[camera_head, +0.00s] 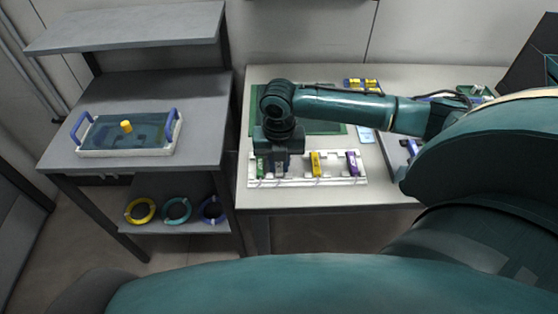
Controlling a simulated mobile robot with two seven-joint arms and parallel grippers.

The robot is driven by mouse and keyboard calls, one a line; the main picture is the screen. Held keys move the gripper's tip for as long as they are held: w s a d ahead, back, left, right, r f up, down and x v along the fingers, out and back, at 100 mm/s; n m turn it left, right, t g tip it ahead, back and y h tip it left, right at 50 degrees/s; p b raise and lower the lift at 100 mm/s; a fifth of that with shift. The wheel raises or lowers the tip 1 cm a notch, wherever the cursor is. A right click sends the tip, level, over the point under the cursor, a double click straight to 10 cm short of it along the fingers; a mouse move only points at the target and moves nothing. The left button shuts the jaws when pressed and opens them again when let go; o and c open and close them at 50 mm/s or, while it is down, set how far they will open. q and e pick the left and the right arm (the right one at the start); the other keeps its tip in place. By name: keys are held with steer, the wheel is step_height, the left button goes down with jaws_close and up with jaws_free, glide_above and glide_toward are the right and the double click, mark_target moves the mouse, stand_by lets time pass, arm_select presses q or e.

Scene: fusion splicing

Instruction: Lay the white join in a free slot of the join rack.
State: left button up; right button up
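The white join rack (335,183) lies along the near left edge of the white table. A green join (260,166), a yellow join (316,163) and a purple join (352,162) stand in it, apart from each other. My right gripper (280,170) points down over the rack between the green and yellow joins. A small pale piece shows at its fingertips and may be the white join, but the fingers hide most of it. I cannot tell whether the fingers are open or shut on it. My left gripper is not in view.
A green mat (322,127) lies behind the rack, with yellow items (361,84) farther back. To the left, a grey shelf unit (205,100) holds a blue-handled tray (96,153); yellow, teal and blue coils (177,210) lie below. My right arm spans the table's right side.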

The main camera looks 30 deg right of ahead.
steer(key=o, duration=0.4)
steer(key=shift+c, duration=0.2)
step_height(320, 180, up, 12)
steer(key=a+f+m+y, duration=0.1)
steer(key=a+f, duration=0.2)
steer(key=a+f+m+t+y, duration=0.1)
steer(key=a+f+m, duration=0.1)
steer(key=a+f, duration=0.1)
steer(key=a+f+m+t+y, duration=0.1)
steer(key=a+f+m, duration=0.1)
steer(key=a+f, duration=0.1)
steer(key=shift+s+a+f+y, duration=0.1)
steer(key=shift+s+a+y, duration=0.1)
steer(key=shift+a, duration=0.25)
steer(key=shift+s+a+y, duration=0.1)
steer(key=shift+s+a, duration=0.05)
steer(key=shift+a, duration=0.25)
steer(key=s+a+f+m+t+y, duration=0.2)
steer(key=s+a+f+m+t, duration=0.15)
steer(key=a+m, duration=0.35)
steer(key=s+d+f+m+t+h, duration=0.1)
steer(key=s+d+f+m+t, duration=0.1)
steer(key=s+m, duration=0.2)
steer(key=s+d+f+m+t, duration=0.2)
steer(key=s+m+t, duration=0.1)
steer(key=m, duration=0.7)
steer(key=shift+s+d+f+m+h, duration=0.3)
steer(key=shift+s+d+h, duration=0.1)
steer(key=shift+s, duration=0.3)
